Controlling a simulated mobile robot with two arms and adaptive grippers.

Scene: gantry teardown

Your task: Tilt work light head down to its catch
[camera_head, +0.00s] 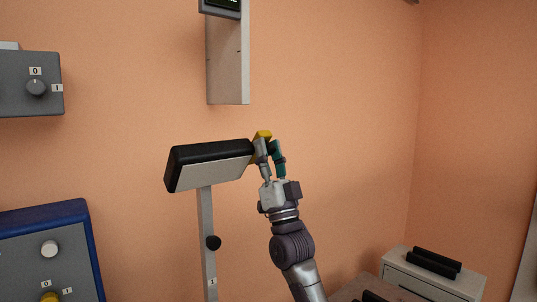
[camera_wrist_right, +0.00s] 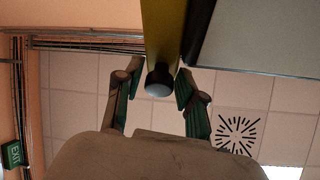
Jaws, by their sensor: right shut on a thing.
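The work light head (camera_head: 210,164) is a black box with a pale front panel, on top of a grey post (camera_head: 207,235). It leans slightly, its right end higher than its left. A yellow handle (camera_head: 263,135) is at its right end. My right gripper (camera_head: 268,150) is shut on that handle, coming up from below right. In the right wrist view the yellow handle (camera_wrist_right: 165,35) with a dark round end runs between the fingers (camera_wrist_right: 158,85), and the pale panel of the light head (camera_wrist_right: 255,35) is beside it. The catch cannot be made out. My left gripper is not in view.
A grey box with a rotary switch (camera_head: 36,88) and a blue-edged panel (camera_head: 88,240) are at left. A wall column (camera_head: 228,65) hangs above the light. A pale cabinet (camera_head: 420,283) with black holders is at lower right.

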